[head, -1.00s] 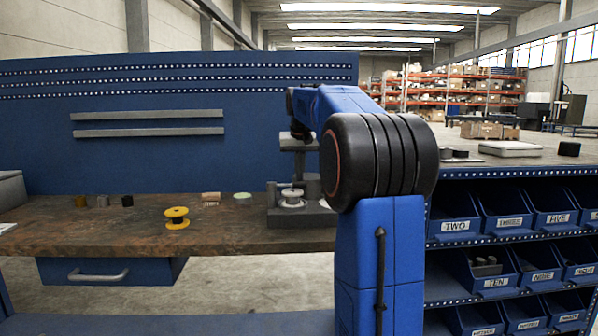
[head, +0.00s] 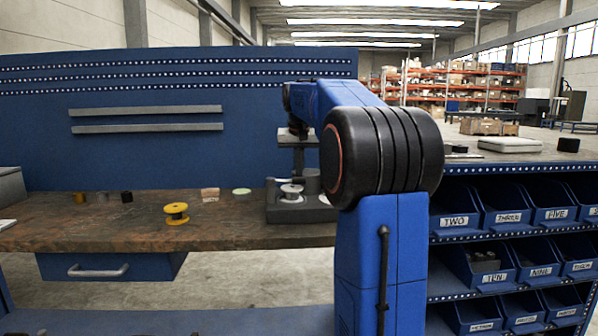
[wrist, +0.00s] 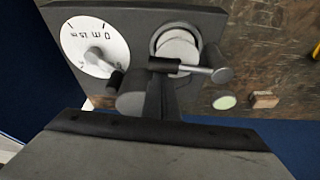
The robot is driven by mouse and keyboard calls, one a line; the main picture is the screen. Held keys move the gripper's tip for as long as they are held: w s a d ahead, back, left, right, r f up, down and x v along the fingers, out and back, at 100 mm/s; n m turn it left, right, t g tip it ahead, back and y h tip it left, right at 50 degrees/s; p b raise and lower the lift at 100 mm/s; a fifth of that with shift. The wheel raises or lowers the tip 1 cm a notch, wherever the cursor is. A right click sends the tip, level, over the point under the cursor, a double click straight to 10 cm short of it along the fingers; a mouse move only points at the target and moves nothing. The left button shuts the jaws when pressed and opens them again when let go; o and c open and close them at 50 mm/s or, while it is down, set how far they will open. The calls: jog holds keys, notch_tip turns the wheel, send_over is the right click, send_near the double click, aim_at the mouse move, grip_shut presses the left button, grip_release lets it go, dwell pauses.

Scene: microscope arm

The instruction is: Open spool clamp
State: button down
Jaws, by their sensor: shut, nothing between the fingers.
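The spool fixture (head: 318,208) is a grey block at the bench's right end, partly hidden by my arm. A white spool (head: 291,192) sits on it. In the wrist view the fixture (wrist: 132,16) shows a white dial (wrist: 83,36), a round spool seat (wrist: 178,46) and a clamp lever (wrist: 195,70) lying across the seat's edge, with a round end. My gripper (head: 299,131) shows only as a small dark end above the fixture's upper plate, apart from the lever. It is shut and empty, its fingertips mostly hidden.
A grey plate (wrist: 140,155) fills the bottom of the wrist view, close to the camera. A yellow spool (head: 176,213), a pale green disc (head: 242,191) and small blocks stand on the bench (head: 100,230). Blue bins (head: 462,222) stand at right.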

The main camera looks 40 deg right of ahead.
jog(key=shift+s+a+m+g+h, duration=0.35)
jog(key=shift+s+a+m, duration=0.45)
jog(key=shift+m, duration=0.4)
jog(key=a+m, duration=0.1)
jog(key=s+a+m+g, duration=0.1)
jog(key=m, duration=0.1)
jog(key=s+m, duration=0.1)
jog(key=shift+s+a+m+g+h, duration=0.15)
jog(key=shift+a+m+g+h, duration=0.15)
jog(key=shift+a, duration=0.1)
jog(key=a+m+g, duration=0.2)
jog(key=a+m, duration=0.3)
jog(key=a, duration=0.3)
jog(key=shift+m, duration=0.4)
jog(key=shift+a, duration=0.15)
